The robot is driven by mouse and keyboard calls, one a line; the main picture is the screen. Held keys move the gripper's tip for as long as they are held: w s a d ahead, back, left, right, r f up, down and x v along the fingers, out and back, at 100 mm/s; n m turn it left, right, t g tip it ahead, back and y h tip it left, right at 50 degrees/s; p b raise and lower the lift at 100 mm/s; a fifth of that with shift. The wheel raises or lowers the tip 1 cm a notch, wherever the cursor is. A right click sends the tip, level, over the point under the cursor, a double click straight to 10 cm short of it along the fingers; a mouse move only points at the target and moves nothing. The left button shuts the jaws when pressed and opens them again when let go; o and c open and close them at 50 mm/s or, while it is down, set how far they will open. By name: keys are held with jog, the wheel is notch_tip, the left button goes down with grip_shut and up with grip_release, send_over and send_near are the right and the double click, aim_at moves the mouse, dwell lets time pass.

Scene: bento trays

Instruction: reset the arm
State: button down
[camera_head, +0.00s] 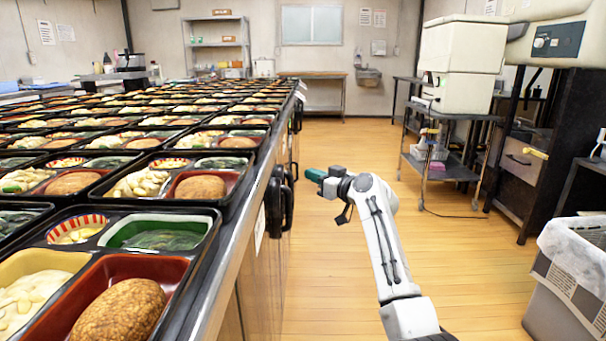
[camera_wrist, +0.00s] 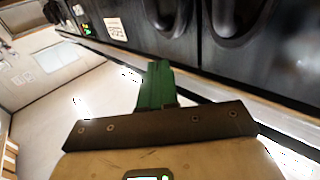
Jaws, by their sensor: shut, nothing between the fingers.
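My gripper (camera_head: 315,175) has green fingers and is at the end of my white arm, over the aisle floor to the right of the counter. In the wrist view the green fingers (camera_wrist: 157,85) are together, with nothing held between them. Beyond them the wrist view shows the dark counter front with black handles (camera_wrist: 236,18). In the head view my gripper points left toward the counter side, below the level of its top and apart from the trays.
The counter (camera_head: 222,262) on the left is covered with rows of filled bento trays (camera_head: 188,160). Black handles (camera_head: 280,197) stick out from its side, close to my gripper. A metal cart (camera_head: 440,168) and a bin (camera_head: 570,285) stand on the right. The wooden floor (camera_head: 340,140) between is clear.

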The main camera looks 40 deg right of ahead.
jog(key=s+d+p, duration=0.1)
jog(key=s+d, duration=0.3)
jog(key=d, duration=0.1)
jog(key=s+a+f+g, duration=0.3)
jog(key=s+a+f, duration=0.2)
jog(key=a+f, duration=0.3)
jog(key=s+a+f+g+y, duration=0.1)
jog(key=s+a+f+g, duration=0.1)
jog(key=s+a+f, duration=0.5)
jog(key=s+a+f+g, duration=0.25)
jog(key=a+f, duration=0.25)
jog(key=f, duration=0.6)
jog(key=s+a+f+g+h, duration=0.1)
jog(key=s+a+f+g, duration=0.15)
jog(key=s, duration=0.65)
jog(key=s+a+f+g, duration=0.2)
jog(key=s+a+f, duration=0.15)
jog(key=s, duration=0.45)
jog(key=s+a+f+g+h, duration=0.1)
jog(key=s+a+f+g, duration=0.15)
jog(key=s, duration=0.65)
jog(key=s+d+r+m+g+h+p, duration=0.1)
jog(key=s+r+m+g+p, duration=0.1)
jog(key=s, duration=0.7)
notch_tip(320, 180, up, 33)
jog(key=p, duration=3.3)
jog(key=shift+r, duration=0.15)
jog(key=shift+w, duration=0.1)
